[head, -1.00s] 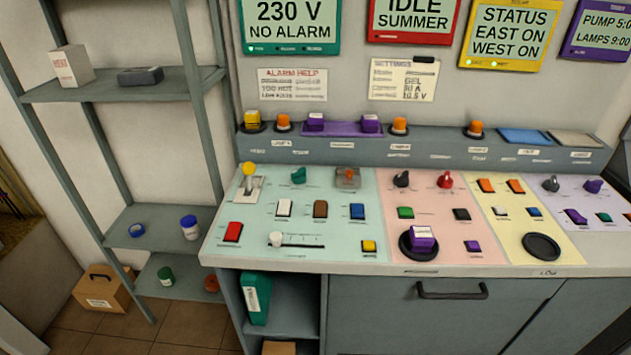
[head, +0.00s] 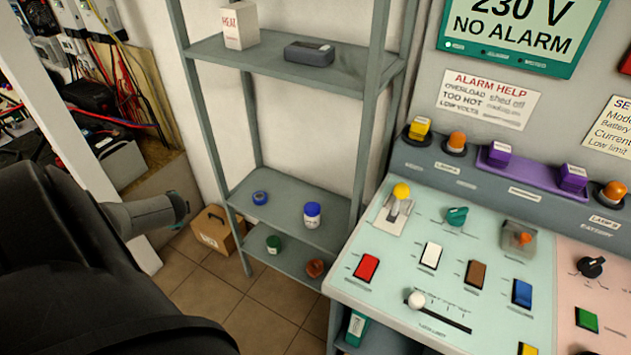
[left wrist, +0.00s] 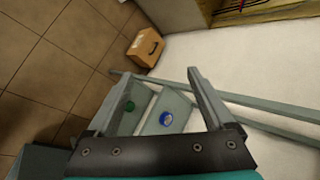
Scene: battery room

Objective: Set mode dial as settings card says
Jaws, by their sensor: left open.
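The settings card (head: 608,128) is on the wall at the right edge of the head view, cut off, with only the starts of its lines showing. A teal dial (head: 456,216) sits on the pale green panel and a black dial (head: 590,266) on the pink panel. Their labels are too small to read, so I cannot tell which is the mode dial. My left gripper (left wrist: 158,78) shows in the left wrist view, open and empty, above the floor and shelf, away from the console. My right gripper is out of view.
A grey shelf rack (head: 300,212) stands left of the console, holding a white box (head: 239,26), a blue-lidded jar (head: 312,215) and other small items. A cardboard box (head: 213,232) is on the floor. Switches, a yellow-knobbed lever (head: 401,191) and a white slider knob (head: 416,300) surround the teal dial.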

